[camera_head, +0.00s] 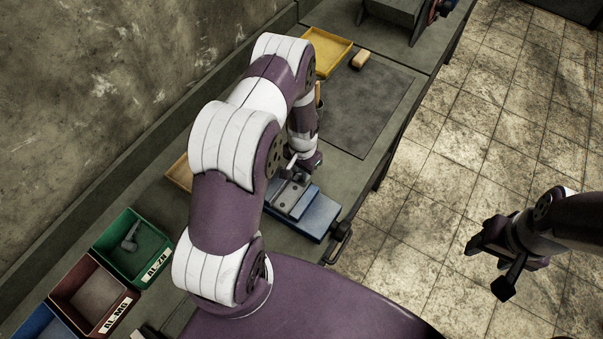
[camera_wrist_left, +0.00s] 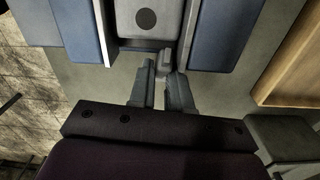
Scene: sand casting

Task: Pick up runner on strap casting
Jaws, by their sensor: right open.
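A blue vise (camera_head: 312,215) with grey jaws is on the bench; it also shows in the left wrist view (camera_wrist_left: 228,35). A small pale grey piece (camera_head: 291,162), perhaps part of the strap casting, shows at its far-left end. My left gripper (camera_wrist_left: 164,72) is low at the vise. Its fingers are a little apart, with a small grey block (camera_wrist_left: 166,58) by their tips; I cannot tell whether they grip it. My arm hides much of this spot in the head view. My right gripper (camera_head: 488,252) is open and empty over the floor at right.
A green bin (camera_head: 104,243) labelled AL-ZN holds a grey metal piece (camera_head: 130,240). A red bin (camera_head: 72,282) labelled AL-MG stands beside it. A yellow tray (camera_head: 333,42), a wooden block (camera_head: 361,60) and a dark mat (camera_head: 372,105) lie farther along the bench. The vise handle (camera_head: 342,232) sticks out at the bench edge.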

